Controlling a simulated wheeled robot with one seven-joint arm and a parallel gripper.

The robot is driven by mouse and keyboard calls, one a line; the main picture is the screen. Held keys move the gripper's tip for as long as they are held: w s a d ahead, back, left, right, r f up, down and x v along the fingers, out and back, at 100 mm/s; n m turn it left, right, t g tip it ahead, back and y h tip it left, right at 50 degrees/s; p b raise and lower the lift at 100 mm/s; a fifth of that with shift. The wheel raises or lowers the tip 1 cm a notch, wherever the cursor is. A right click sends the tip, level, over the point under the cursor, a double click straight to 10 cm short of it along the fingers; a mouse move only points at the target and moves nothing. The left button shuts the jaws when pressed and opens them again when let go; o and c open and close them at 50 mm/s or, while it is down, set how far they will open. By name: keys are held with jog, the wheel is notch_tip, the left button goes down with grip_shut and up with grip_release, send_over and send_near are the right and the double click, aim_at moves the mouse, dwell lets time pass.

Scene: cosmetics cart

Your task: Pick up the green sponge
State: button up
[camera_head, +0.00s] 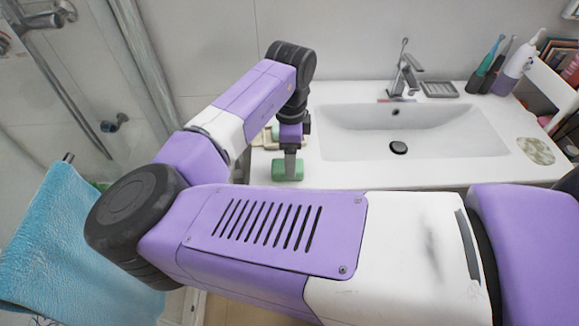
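The green sponge (282,173) is at the left end of the white sink counter, near its front edge. My gripper (290,164) points down over the sponge, with its grey finger against or just in front of the sponge. The finger overlaps the sponge's middle, and green shows on both sides of it. Only one finger shows clearly, so I cannot tell whether the gripper is open or closed on the sponge. I also cannot tell whether the sponge rests on the counter or is lifted slightly.
A beige item (262,142) lies behind the sponge, partly hidden by my gripper. The white basin (450,135) is to the right, with a chrome faucet (404,75) behind it. Toothbrushes (490,65) stand at the back right. A blue towel (70,250) hangs at left.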

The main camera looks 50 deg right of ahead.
jog(key=shift+w+a+f+p, duration=0.1)
jog(key=shift+f+p, duration=0.1)
jog(key=shift+f, duration=0.85)
jog(key=shift+w+a+f+p, duration=0.1)
jog(key=shift+f+p, duration=0.1)
jog(key=shift+f, duration=0.85)
jog(key=shift+c, duration=0.2)
jog(key=c, duration=1.4)
